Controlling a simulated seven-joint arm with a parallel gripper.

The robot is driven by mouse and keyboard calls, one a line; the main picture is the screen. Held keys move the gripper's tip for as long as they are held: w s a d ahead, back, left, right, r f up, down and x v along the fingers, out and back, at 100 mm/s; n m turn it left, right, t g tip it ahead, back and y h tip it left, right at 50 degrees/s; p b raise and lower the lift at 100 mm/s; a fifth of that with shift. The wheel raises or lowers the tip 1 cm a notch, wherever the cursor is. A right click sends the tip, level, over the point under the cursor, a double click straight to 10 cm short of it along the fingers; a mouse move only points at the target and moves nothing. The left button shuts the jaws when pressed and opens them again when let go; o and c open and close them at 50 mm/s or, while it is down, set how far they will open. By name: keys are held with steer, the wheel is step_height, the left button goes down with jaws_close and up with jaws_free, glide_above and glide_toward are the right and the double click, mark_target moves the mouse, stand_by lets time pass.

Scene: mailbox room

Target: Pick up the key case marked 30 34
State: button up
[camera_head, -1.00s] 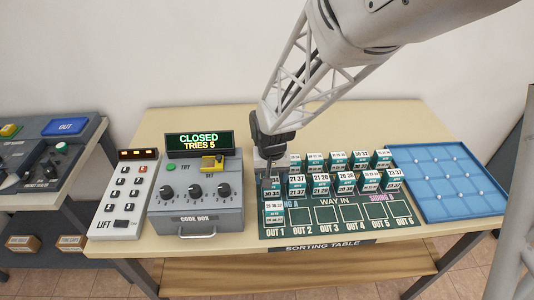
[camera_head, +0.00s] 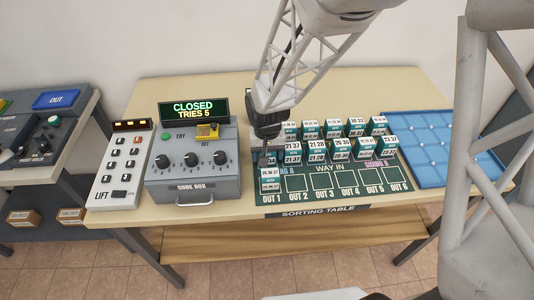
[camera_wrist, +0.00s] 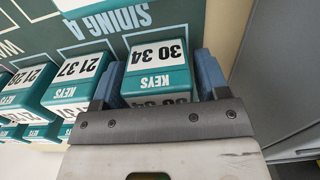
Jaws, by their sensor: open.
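The key case marked 30 34 (camera_wrist: 157,65) is a teal box with a white top label, seen upside down in the wrist view. My gripper (camera_wrist: 157,80) is open, with one blue-grey finger on each side of this case. The left finger is close to the case; whether either finger touches it I cannot tell. In the head view my gripper (camera_head: 269,150) is over the left end of the front row of cases and mostly hides the case there.
A case marked 21 37 (camera_wrist: 78,80) stands close beside the left finger. Another case (camera_head: 270,180) sits at OUT 1, in front of my gripper. The code box (camera_head: 192,170) is left, the blue tray (camera_head: 430,180) right. Slots OUT 2 to OUT 6 are empty.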

steer(key=c, duration=0.7)
steer(key=shift+r, duration=5)
